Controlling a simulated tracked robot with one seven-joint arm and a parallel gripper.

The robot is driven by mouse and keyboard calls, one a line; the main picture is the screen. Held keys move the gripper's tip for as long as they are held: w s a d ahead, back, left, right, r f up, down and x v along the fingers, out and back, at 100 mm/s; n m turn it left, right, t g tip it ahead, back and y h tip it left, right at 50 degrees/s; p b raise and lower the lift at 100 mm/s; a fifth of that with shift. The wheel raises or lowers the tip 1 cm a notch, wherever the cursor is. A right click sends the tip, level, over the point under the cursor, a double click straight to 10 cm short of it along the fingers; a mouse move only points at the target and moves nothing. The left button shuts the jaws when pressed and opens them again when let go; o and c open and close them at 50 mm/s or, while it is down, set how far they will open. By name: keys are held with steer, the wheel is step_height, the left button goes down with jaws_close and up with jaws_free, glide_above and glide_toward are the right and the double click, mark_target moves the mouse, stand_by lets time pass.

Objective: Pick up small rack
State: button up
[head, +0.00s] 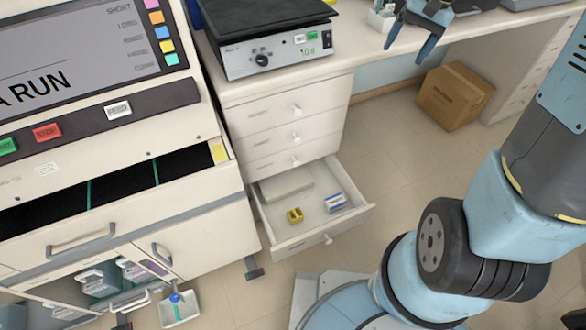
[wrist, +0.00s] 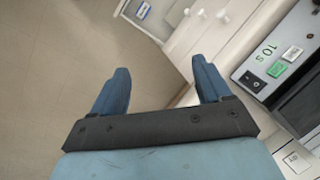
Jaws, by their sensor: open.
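A small yellow block-like item with openings (head: 295,216), which looks like the small rack, sits in the open bottom drawer (head: 318,229) in the head view. It is left of a blue-and-white box (head: 336,203). My gripper (head: 402,54) is high at the upper right, near the counter edge and well apart from the drawer. In the wrist view my gripper (wrist: 160,66) has its fingers spread with nothing between them. The yellow item does not show there; a blue-and-white box (wrist: 143,10) shows at the top.
A hot plate-like device (head: 275,45) stands on the counter, with a small white container (head: 381,18) to its right. A large staining machine (head: 90,110) fills the left. A cardboard box (head: 455,96) is under the counter. A pale flat block (head: 286,185) lies at the drawer's back.

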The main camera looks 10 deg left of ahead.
steer(key=w+a+f+m+g+y, duration=0.15)
steer(key=w+f, duration=0.25)
steer(key=f, duration=0.5)
steer(key=w+a+f+m+g+y, duration=0.15)
steer(key=w+f, duration=0.25)
steer(key=f, duration=0.5)
steer(key=m+g+y, duration=0.4)
steer(key=m+y, duration=0.2)
steer(key=m, duration=0.1)
glide_toward(294, 216)
steer(key=v, duration=0.4)
steer(key=shift+s+a+r, duration=0.1)
steer(key=shift+s+r, duration=0.05)
steer(key=shift+r, duration=0.15)
steer(key=shift+s+a+f, duration=0.3)
steer(key=x, duration=1.3)
steer(key=shift+w+a+f, duration=0.1)
steer(key=shift+w+f, duration=0.05)
steer(key=shift+f, duration=0.05)
steer(key=c, duration=1)
steer(key=shift+o, duration=0.2)
